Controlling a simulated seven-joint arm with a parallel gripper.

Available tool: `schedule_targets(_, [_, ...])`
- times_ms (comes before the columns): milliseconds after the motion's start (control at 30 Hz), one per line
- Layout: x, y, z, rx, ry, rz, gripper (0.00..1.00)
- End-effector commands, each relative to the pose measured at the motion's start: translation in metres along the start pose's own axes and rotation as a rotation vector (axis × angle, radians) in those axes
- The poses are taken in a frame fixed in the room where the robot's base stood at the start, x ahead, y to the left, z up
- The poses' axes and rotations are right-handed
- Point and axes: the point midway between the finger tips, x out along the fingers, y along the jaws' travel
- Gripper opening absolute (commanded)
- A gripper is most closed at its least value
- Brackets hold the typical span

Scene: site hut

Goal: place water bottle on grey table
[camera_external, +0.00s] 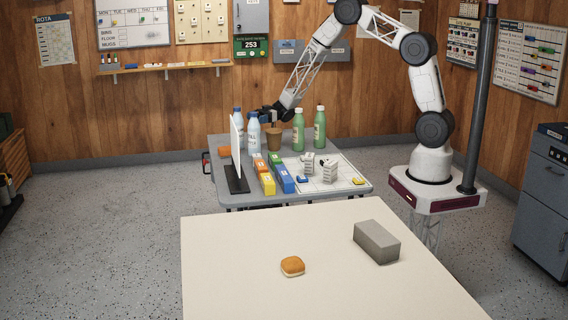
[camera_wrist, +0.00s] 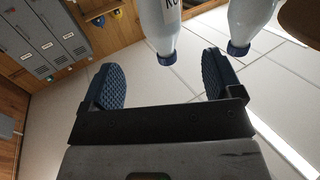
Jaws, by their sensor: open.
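Two clear water bottles with blue caps stand upright on the grey table (camera_external: 234,201): the nearer bottle (camera_external: 254,134) and one farther back (camera_external: 237,117), partly hidden. My gripper (camera_external: 266,113) is at the back of that table, beside the bottles' upper parts, and partly hidden. In the wrist view my gripper (camera_wrist: 164,84) is open, with blue ridged pads and nothing between them. One labelled bottle (camera_wrist: 158,24) hangs inverted in that view, its cap just beyond and between the pads. The other bottle (camera_wrist: 247,22) is to its right. I cannot match them across views.
On the grey table are green bottles (camera_external: 298,132), a brown cup (camera_external: 274,139), a white upright panel (camera_external: 236,147), coloured boxes (camera_external: 275,170) and a white grid board (camera_external: 345,180). A cream table (camera_external: 230,270) in front holds a bun (camera_external: 292,267) and grey block (camera_external: 376,241).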

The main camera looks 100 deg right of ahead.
Motion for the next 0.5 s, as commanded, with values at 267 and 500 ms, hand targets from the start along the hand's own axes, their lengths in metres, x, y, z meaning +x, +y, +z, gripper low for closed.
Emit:
schedule_targets(267, [0.035,-0.009,-0.046,-0.061,-0.083,0.101,0.85])
schedule_targets(500, [0.073,-0.034,-0.110,-0.125,-0.211,0.262,0.85])
